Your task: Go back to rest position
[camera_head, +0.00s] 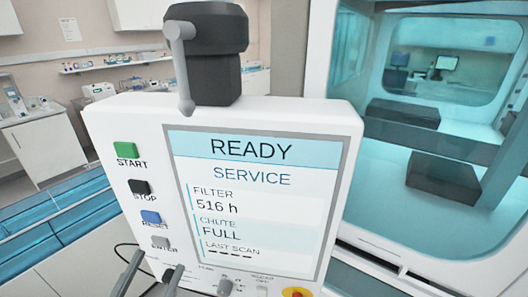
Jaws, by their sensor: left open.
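My left gripper (159,259) shows at the bottom edge of the head view, left of centre. Its two thin grey fingers point up and stand apart, with nothing seen between them. They are in front of the lower left part of a white control panel (100,118), below its grey button. Whether the fingers touch the panel I cannot tell. The rest of the left arm is cut off by the frame. My right gripper is not in view.
The panel's screen (262,205) reads READY, SERVICE, FILTER 516 h and CHUTE FULL. Green, black, blue and grey buttons line its left side. A red and yellow knob (297,293) sits at its bottom. A glass-fronted cabinet (345,222) stands right; blue racks (60,215) lie left.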

